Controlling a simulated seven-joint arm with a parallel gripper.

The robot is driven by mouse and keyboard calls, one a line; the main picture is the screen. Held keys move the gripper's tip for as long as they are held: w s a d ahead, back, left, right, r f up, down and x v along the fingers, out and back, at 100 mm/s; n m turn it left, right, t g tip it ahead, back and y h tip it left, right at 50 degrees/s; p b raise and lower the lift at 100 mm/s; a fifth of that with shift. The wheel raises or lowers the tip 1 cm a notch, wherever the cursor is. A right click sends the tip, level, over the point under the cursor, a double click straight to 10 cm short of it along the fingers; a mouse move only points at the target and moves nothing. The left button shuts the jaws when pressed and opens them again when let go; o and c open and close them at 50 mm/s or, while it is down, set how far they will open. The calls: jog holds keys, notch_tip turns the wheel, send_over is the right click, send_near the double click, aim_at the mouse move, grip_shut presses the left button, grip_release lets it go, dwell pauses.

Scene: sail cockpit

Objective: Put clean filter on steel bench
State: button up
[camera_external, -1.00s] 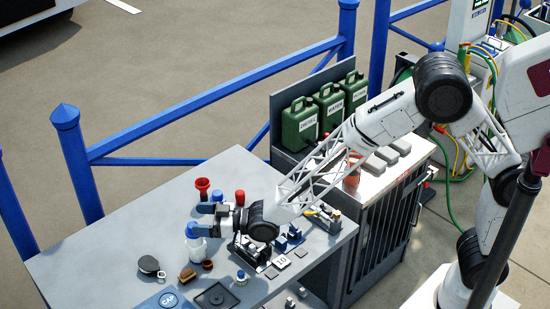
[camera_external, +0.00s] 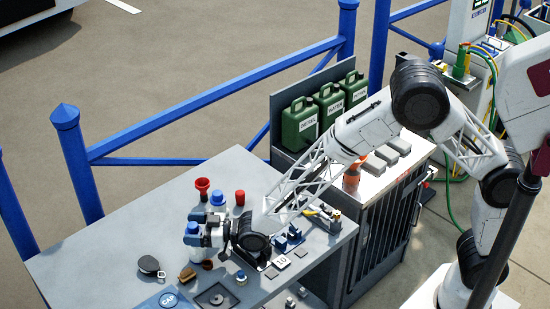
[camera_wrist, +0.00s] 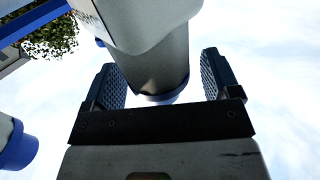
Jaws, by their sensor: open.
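A white cylinder with a blue cap (camera_external: 192,229) stands upright on the grey steel bench (camera_external: 110,235); I cannot tell from a label whether it is the clean filter. My gripper (camera_external: 199,230) is low over the bench, open, with its jaws around this cylinder. In the wrist view, a cylinder (camera_wrist: 160,62) with a white upper part, grey lower part and blue rim stands between the open jaws of my gripper (camera_wrist: 160,85), with gaps beside it. A second blue-capped cylinder (camera_external: 218,198) stands just behind on the bench. The gripper partly hides the nearer one.
A red funnel-shaped piece (camera_external: 202,186) and a red-capped piece (camera_external: 240,197) stand close behind. A dark round item (camera_external: 149,265), a brown brush-like piece (camera_external: 187,274) and a blue CAP plate (camera_external: 168,300) lie in front. Green canisters (camera_external: 300,122) stand on the side cabinet. The bench's left side is clear.

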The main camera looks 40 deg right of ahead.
dwell(0.3)
jog(key=c, duration=1.4)
jog(key=shift+r, duration=0.1)
jog(key=shift+r, duration=4.9)
